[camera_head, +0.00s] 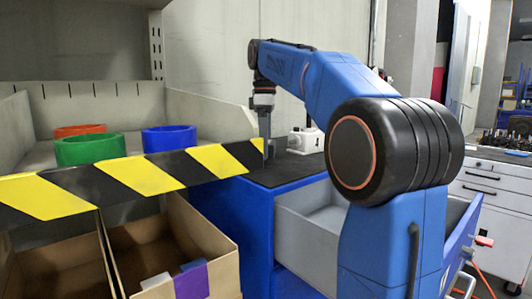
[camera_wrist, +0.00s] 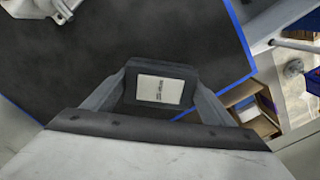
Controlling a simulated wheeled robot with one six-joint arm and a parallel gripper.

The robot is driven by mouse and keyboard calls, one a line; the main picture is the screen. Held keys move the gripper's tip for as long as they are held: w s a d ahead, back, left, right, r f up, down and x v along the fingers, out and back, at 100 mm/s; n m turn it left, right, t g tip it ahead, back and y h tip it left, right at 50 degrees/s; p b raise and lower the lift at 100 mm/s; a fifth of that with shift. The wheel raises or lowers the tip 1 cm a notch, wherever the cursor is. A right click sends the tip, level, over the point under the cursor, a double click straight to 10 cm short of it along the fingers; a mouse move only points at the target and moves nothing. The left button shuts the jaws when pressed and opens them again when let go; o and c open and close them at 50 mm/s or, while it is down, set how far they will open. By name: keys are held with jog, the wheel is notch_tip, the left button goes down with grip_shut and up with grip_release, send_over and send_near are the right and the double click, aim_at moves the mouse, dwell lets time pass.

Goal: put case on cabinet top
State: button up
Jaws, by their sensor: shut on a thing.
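A small dark case (camera_wrist: 146,110) with a white label sits between the two fingers of my gripper (camera_wrist: 160,92) in the wrist view. The fingers are shut on its left and right sides. The cabinet top (camera_head: 290,172) is a black surface on a blue cabinet, and it also shows below the case in the wrist view (camera_wrist: 75,75). In the head view my gripper (camera_head: 266,150) points down over the left part of the cabinet top, by the striped edge. I cannot make out the case there. I cannot tell whether the case touches the top.
A white-grey device (camera_head: 306,140) stands at the back of the cabinet top. An open grey drawer (camera_head: 315,225) juts out below. A yellow-black striped shelf edge (camera_head: 140,175) borders the left, with green (camera_head: 90,150), blue (camera_head: 170,139) and red rings behind it. Cardboard boxes (camera_head: 205,235) lie below.

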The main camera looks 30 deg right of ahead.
jog(key=shift+f, duration=1.2)
jog(key=shift+f, duration=0.1)
jog(key=o, duration=1.3)
notch_tip(320, 180, up, 7)
jog(key=shift+f, duration=0.1)
jog(key=shift+r, duration=0.45)
jog(key=shift+s, duration=0.1)
